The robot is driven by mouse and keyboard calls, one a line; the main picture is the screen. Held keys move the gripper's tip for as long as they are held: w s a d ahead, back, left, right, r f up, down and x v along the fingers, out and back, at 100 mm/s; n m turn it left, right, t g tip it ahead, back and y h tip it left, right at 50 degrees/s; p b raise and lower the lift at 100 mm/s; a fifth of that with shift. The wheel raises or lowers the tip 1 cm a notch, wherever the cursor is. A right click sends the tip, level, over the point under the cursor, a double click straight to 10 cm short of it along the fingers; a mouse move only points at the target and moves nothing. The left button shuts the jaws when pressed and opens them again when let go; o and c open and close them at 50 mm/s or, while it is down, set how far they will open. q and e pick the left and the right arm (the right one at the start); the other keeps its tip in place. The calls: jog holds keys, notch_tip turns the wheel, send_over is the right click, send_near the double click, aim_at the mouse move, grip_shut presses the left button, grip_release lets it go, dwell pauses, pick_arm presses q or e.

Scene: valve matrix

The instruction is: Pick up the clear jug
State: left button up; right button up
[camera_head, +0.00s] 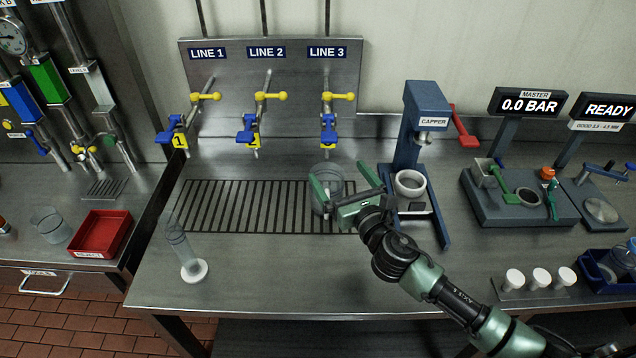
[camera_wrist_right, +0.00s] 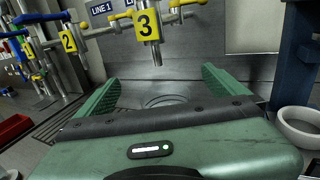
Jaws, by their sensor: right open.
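A clear jug (camera_head: 326,170) stands on the slotted drain grate below LINE 3 in the head view. My right gripper (camera_head: 337,172) is open at the jug, its green fingers pointing toward the back panel and spread on either side of it. In the right wrist view, a faint clear round outline (camera_wrist_right: 166,100) shows between the two open fingers (camera_wrist_right: 158,84). I cannot tell whether the fingers touch the jug. My left gripper is not in view.
The LINE 3 valve (camera_head: 328,120) hangs above the jug. The blue capper (camera_head: 410,130) stands close on the right. A clear tall cylinder (camera_head: 178,245) stands at the front left. A red tray (camera_head: 100,234) and another clear vessel (camera_head: 48,224) are on the left counter.

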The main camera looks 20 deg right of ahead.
aim_at(333, 189)
jog(key=f+b, duration=0.1)
jog(key=f, duration=0.1)
jog(key=s+f+b, duration=0.1)
jog(key=f, duration=0.2)
jog(key=f+b, duration=0.1)
jog(key=f, duration=0.1)
jog(key=shift+s+f, duration=0.15)
jog(key=shift+s, duration=0.1)
jog(key=w, duration=0.3)
jog(key=shift+a, duration=0.1)
jog(key=w, duration=0.4)
jog(key=shift+a+p, duration=0.25)
jog(key=shift+p, duration=0.05)
jog(key=shift+w, duration=0.45)
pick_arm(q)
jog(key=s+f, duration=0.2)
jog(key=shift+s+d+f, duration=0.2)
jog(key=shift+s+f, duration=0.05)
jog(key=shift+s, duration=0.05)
pick_arm(e)
jog(key=shift+s, duration=0.1)
jog(key=c, duration=2.1)
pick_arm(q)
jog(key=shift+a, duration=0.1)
